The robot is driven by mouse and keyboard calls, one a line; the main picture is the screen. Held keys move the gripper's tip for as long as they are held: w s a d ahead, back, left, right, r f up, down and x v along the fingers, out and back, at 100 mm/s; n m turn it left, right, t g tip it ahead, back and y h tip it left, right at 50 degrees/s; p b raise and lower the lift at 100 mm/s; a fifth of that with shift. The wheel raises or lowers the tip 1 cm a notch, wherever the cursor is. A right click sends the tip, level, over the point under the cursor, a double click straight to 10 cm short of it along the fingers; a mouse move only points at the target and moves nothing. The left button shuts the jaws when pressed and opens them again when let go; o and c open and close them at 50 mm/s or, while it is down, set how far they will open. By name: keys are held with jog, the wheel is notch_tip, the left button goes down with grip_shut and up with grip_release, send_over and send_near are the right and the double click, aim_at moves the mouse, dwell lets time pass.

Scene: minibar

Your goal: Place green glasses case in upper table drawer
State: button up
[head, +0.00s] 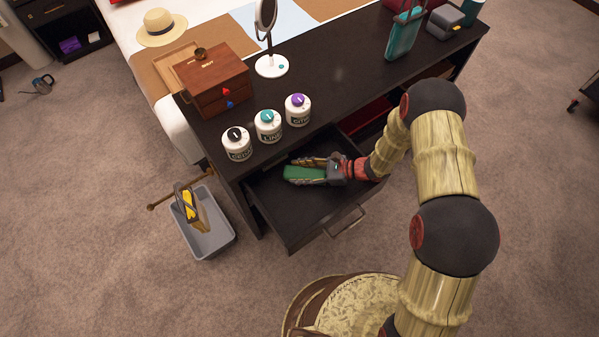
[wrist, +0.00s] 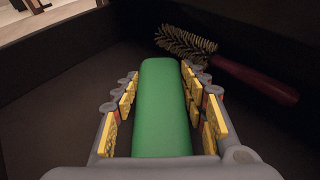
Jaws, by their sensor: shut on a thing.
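The green glasses case (head: 305,173) is between the fingers of my gripper (head: 318,168), inside the open upper table drawer (head: 290,213). In the wrist view the green case (wrist: 161,105) lies lengthwise between the yellow finger pads of my gripper (wrist: 160,90), which is shut on it. The dark drawer floor (wrist: 40,120) is below and around it. I cannot tell whether the case touches the drawer floor.
A round hairbrush with a dark red handle (wrist: 255,80) lies in the drawer beyond the case. Three white canisters (head: 268,126), a wooden box (head: 215,82) and a mirror (head: 270,40) stand on the dark table (head: 335,85). A grey bin (head: 205,235) stands on the carpet at left.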

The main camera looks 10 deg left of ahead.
aim_at(319, 175)
jog(key=o, duration=1.2)
jog(key=shift+f, duration=0.1)
jog(key=shift+r, duration=0.2)
jog(key=p+v, duration=0.2)
jog(key=v, duration=0.5)
jog(key=shift+d+p, duration=0.25)
jog(key=shift+p, duration=0.05)
jog(key=shift+r, duration=0.15)
